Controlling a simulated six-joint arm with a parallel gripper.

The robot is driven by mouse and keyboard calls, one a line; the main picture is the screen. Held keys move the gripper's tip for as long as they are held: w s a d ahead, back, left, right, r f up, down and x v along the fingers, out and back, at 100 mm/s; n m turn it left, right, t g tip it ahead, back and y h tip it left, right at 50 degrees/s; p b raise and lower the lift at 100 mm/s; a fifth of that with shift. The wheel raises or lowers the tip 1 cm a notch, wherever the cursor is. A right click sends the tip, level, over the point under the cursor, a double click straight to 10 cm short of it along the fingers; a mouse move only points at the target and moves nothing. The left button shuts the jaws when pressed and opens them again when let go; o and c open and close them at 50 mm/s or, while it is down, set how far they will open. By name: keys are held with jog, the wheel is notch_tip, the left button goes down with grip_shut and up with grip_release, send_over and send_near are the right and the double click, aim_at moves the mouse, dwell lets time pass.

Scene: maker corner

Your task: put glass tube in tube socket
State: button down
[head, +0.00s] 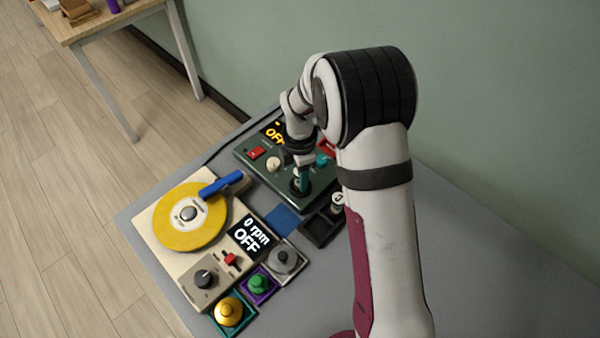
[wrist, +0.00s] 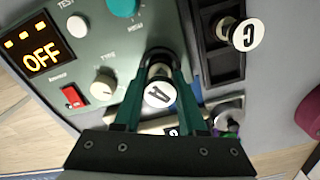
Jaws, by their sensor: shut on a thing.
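My gripper (wrist: 159,72) has green fingers closed on a glass tube whose white cap is marked A (wrist: 159,95). In the head view my gripper (head: 302,178) points down over the front right part of the green tester panel. The tube socket (head: 299,188) shows as a dark ring on that panel, directly under the fingertips. The tube stands roughly upright in line with the socket. Its lower end is hidden by the fingers and cap, so I cannot tell how deep it sits.
A dark tray (head: 318,228) beside the panel holds another white-capped tube (wrist: 246,35). The panel has a display reading OFF (wrist: 41,48), a red switch (wrist: 73,97), a cream knob (wrist: 104,84) and a teal knob (wrist: 123,5). A yellow turntable (head: 180,225) stands to the left.

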jog(key=shift+f, duration=0.1)
jog(key=shift+c, duration=1.9)
grip_release()
jog(key=shift+r, duration=3.5)
